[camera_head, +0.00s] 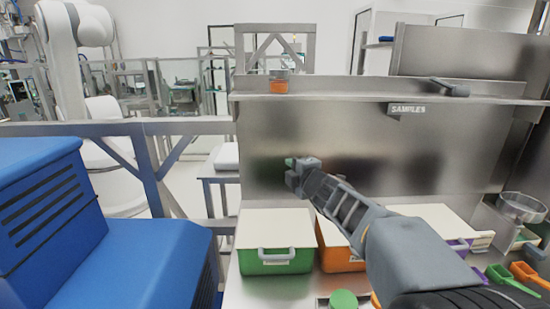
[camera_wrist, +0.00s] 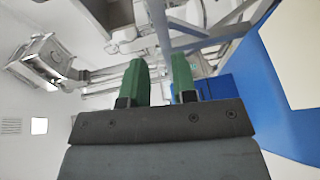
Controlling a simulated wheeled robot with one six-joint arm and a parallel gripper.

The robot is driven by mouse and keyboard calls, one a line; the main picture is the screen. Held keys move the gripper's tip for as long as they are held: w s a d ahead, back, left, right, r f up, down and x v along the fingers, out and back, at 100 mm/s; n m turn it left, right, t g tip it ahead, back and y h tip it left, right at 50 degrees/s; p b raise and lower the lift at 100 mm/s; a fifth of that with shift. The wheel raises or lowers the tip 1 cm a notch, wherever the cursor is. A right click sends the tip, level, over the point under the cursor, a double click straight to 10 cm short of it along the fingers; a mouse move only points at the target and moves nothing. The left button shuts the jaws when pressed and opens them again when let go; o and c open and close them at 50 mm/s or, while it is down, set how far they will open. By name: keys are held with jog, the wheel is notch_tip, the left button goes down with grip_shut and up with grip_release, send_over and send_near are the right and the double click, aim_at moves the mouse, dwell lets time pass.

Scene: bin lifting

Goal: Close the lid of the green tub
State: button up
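The green tub (camera_head: 275,265) stands on the steel counter with a grey handle on its front. Its cream lid (camera_head: 274,228) lies flat across the top and looks closed. My gripper (camera_head: 290,163) is in the air above and behind the tub, in front of the steel back panel, touching nothing that I can see. In the wrist view my gripper (camera_wrist: 160,62) shows two green fingers apart, with nothing between them. The tub does not show in the wrist view.
An orange tub (camera_head: 335,258) stands right of the green one, partly behind my arm. A blue machine (camera_head: 130,250) stands left.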

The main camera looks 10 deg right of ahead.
jog(key=shift+v, duration=1)
jog(key=s+a+f+n+g+y, duration=0.25)
jog(key=s+f+n, duration=0.2)
jog(key=n, duration=0.95)
jog(key=s+a+f+n+g+y, duration=0.1)
jog(key=s+a+f+n+g, duration=0.3)
jog(key=n, duration=1.1)
jog(key=s+d+f+n+g+h, duration=0.1)
jog(key=s+f+n+g+h, duration=0.2)
jog(key=n, duration=0.8)
jog(key=s+d+f+n+g+h, duration=0.2)
jog(key=s+f+n, duration=0.5)
jog(key=s+n, duration=0.5)
jog(key=shift+s+d+f+g+h, duration=0.15)
jog(key=shift+d+f+g+h, duration=0.15)
jog(key=shift+g+h, duration=0.45)
